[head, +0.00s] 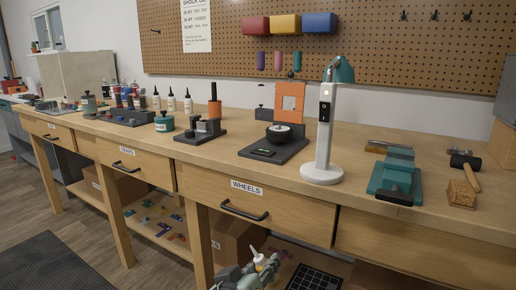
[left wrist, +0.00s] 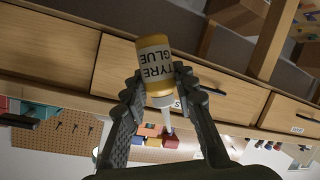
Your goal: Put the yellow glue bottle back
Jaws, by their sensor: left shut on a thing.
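The yellow glue bottle (left wrist: 152,46) has a white label reading "TYRE GLUE" and a white cap with a long nozzle. My left gripper (left wrist: 160,86) is shut on it near the cap end, one finger on each side. In the head view the bottle (head: 260,265) shows small at the bottom edge, nozzle up, and my left gripper (head: 256,272) holds it in front of the bench, below the height of the bench top. My right gripper is in neither view.
The bench top (head: 350,221) carries a white lamp (head: 323,140), a station with an orange panel (head: 290,102), a teal vise (head: 393,180) and a mallet (head: 466,172). Several nozzle bottles (head: 171,100) stand farther left. A "WHEELS" drawer (head: 265,207) is shut.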

